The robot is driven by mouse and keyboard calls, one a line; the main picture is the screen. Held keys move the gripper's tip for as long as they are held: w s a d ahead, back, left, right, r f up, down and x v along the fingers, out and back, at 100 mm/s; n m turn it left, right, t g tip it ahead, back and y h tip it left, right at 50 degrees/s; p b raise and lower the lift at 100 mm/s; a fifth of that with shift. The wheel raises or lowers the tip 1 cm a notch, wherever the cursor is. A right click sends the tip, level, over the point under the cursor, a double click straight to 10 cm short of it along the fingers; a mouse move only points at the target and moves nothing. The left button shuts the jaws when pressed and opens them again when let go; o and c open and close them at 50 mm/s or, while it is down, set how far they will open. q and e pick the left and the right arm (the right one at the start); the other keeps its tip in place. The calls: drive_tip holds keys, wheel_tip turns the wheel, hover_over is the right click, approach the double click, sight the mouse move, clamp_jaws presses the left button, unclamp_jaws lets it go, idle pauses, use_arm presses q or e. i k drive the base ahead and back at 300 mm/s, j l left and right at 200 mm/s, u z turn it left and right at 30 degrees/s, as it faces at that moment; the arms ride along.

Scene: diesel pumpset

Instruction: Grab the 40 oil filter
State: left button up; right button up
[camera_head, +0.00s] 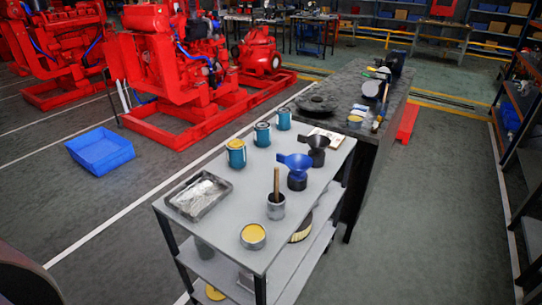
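Three teal cylindrical cans stand in a row on the grey cart top (205,228): a near can (236,155), a middle can (262,135) and a far can (284,119). They are upright and apart, and the near one has a yellowish top. Any number on them is too small to read, so I cannot tell which thing is the 40 oil filter. A yellow-topped round tin (253,236) stands at the cart's near end. Neither of my grippers shows in the head view.
The cart also holds a metal tray (199,195), a pot with a wooden handle (276,204), a blue funnel (296,168) and a black funnel (318,147). A dark bench (345,100) adjoins behind. A blue bin (99,151) and red pumpsets (165,65) stand left. Floor right is clear.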

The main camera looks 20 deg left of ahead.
sight(236, 147)
drive_tip(key=k+j+z, duration=0.1)
drive_tip(key=z, duration=0.35)
drive_tip(key=k+j+z, duration=0.1)
drive_tip(key=z, duration=0.35)
drive_tip(key=k+j+z, duration=0.1)
drive_tip(key=z, duration=0.4)
drive_tip(key=k+j+z, duration=0.1)
drive_tip(key=z, duration=0.35)
drive_tip(key=k+j+z, duration=0.2)
drive_tip(key=z, duration=0.25)
drive_tip(key=k+z, duration=0.15)
drive_tip(key=z, duration=0.3)
drive_tip(key=k+j+z, duration=0.3)
drive_tip(key=k+z, duration=0.3)
drive_tip(key=k, duration=0.2)
drive_tip(key=k+u, duration=0.35)
drive_tip(key=k+j+u, duration=0.25)
drive_tip(key=k+u, duration=0.15)
drive_tip(key=k+j+u, duration=0.25)
drive_tip(key=j, duration=0.15)
drive_tip(key=k+j+u, duration=0.2)
drive_tip(key=j, duration=0.5)
drive_tip(key=k+j+u, duration=0.15)
drive_tip(key=j, duration=0.1)
